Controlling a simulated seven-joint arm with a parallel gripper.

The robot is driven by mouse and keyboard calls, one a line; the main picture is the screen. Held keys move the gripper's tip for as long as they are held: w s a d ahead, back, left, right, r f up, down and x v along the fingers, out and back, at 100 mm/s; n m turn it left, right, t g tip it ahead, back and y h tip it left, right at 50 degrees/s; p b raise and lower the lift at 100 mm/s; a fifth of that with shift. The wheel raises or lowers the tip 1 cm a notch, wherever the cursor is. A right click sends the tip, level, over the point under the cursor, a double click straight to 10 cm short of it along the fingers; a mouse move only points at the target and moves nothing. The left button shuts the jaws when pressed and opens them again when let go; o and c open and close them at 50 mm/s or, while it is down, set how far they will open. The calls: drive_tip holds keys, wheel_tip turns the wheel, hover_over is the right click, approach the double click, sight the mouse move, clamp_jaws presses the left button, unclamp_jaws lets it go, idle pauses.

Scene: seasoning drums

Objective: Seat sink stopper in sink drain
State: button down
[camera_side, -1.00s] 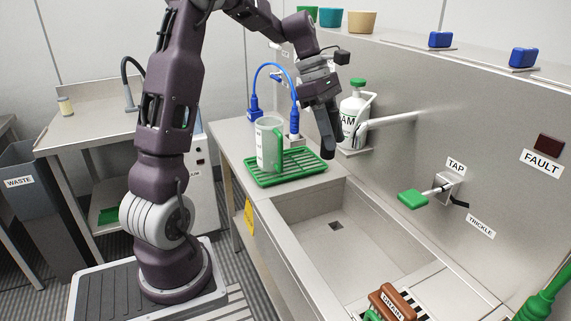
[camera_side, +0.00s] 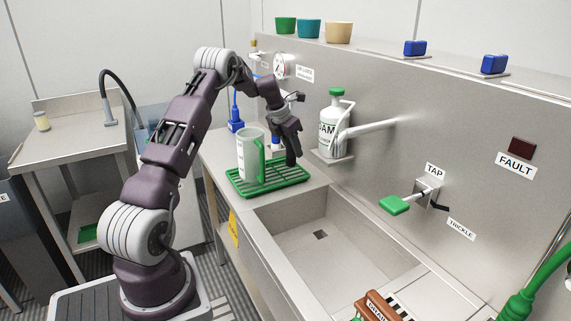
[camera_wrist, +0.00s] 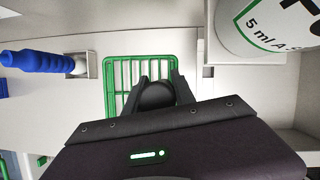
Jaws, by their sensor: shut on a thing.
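My gripper (camera_side: 292,160) is low over the right part of the green drying rack (camera_side: 240,186), left of the pump bottle. In the wrist view its fingers (camera_wrist: 158,88) close on a dark, rounded thing (camera_wrist: 157,97), which looks like the sink stopper. In the side view the held thing cannot be made out. The sink (camera_side: 345,262) is in front of the rack, with a small dark square drain (camera_side: 320,235) in its floor. Nothing covers the drain. The gripper is behind and left of the drain, apart from it.
A jug with a green handle (camera_side: 248,158) stands on the rack, close to my gripper. The pump bottle (camera_side: 328,128) sits on a wall shelf at right. The spout (camera_side: 385,127) juts over the sink, and the green tap lever (camera_side: 394,205) projects nearby. The basin is empty.

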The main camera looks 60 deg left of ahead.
sight(293, 159)
wheel_tip(293, 159, down, 4)
drive_tip(key=shift+f, duration=0.1)
drive_tip(key=shift+f, duration=0.15)
drive_tip(key=c, duration=1)
unclamp_jaws()
drive_tip(key=shift+c, duration=0.2)
